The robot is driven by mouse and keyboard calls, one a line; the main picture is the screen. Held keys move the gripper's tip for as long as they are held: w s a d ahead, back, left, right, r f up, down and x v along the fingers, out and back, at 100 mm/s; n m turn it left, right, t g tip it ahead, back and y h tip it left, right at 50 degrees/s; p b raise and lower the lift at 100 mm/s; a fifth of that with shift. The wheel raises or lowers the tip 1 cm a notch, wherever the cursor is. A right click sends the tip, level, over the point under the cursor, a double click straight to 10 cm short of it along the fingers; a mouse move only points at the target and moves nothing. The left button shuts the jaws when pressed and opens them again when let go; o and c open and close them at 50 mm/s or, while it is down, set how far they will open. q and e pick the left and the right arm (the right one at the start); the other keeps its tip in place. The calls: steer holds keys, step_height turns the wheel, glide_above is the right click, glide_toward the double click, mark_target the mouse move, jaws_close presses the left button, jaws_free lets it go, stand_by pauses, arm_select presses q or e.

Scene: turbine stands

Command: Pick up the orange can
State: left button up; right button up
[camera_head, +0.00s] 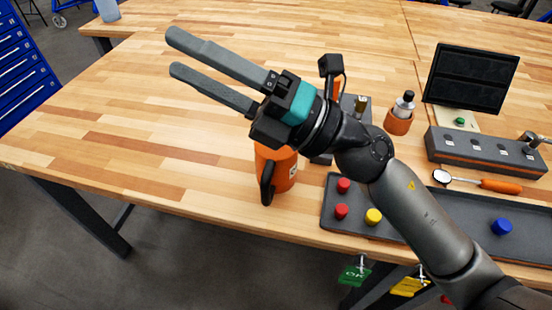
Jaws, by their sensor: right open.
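The orange can (283,174) stands upright on the wooden table near its front edge. My left gripper is not in view.
A grey tray (466,213) with red, yellow and blue caps lies right of the can, partly behind my right arm. Further right are an orange holder (398,124), a dark monitor (470,78) and a socketed block (484,152). The table's left half is clear.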

steer(key=s+a+f+n+g+h, duration=0.3)
steer(key=f+n+g+h, duration=0.15)
steer(key=n+g, duration=0.2)
steer(key=n+t+h, duration=0.2)
steer(key=n+h, duration=0.2)
steer(key=h, duration=1)
glide_toward(265, 192)
steer(key=x, duration=1.2)
steer(key=shift+w+d+f, duration=0.15)
steer(key=shift+w+d, duration=0.2)
steer(key=shift+w, duration=0.05)
jaws_close()
steer(key=shift+t, duration=0.25)
